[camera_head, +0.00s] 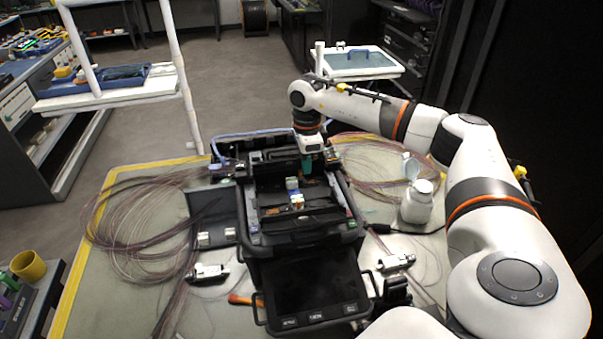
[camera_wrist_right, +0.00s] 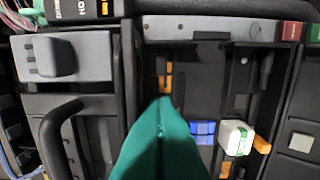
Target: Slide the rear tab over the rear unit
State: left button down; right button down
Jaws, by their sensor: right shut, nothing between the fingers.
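The black splicer (camera_head: 255,215) stands open on the work table, its inner bay showing small white, blue and orange parts. My right gripper (camera_head: 307,167) points down over the far right part of this bay, its teal fingers shut and empty. In the right wrist view the closed teal fingertips (camera_wrist_right: 165,103) are just below a small orange piece (camera_wrist_right: 166,76). A blue block (camera_wrist_right: 203,130) and a white block (camera_wrist_right: 237,137) with a green mark lie to their right. I cannot tell which parts are the rear tab and rear unit, or whether the fingertips touch anything. My left gripper is out of view.
The splicer's screen (camera_head: 315,288) faces the front. Coiled fibres (camera_head: 130,235) spread on the left of the table. A white bottle (camera_head: 417,205) stands right of the splicer. Small white clamps (camera_head: 207,272) and (camera_head: 396,262) lie either side of the screen.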

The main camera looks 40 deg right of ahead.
jog(key=shift+w+a, duration=0.25)
jog(key=shift+a, duration=0.25)
jog(key=shift+w+a, duration=0.25)
jog(key=shift+a, duration=0.2)
notch_tip(320, 180, up, 6)
jog(key=p, duration=0.4)
jog(key=shift+d+p, duration=0.2)
jog(key=shift+p, duration=0.2)
dwell(0.4)
jog(key=shift+s, duration=0.1)
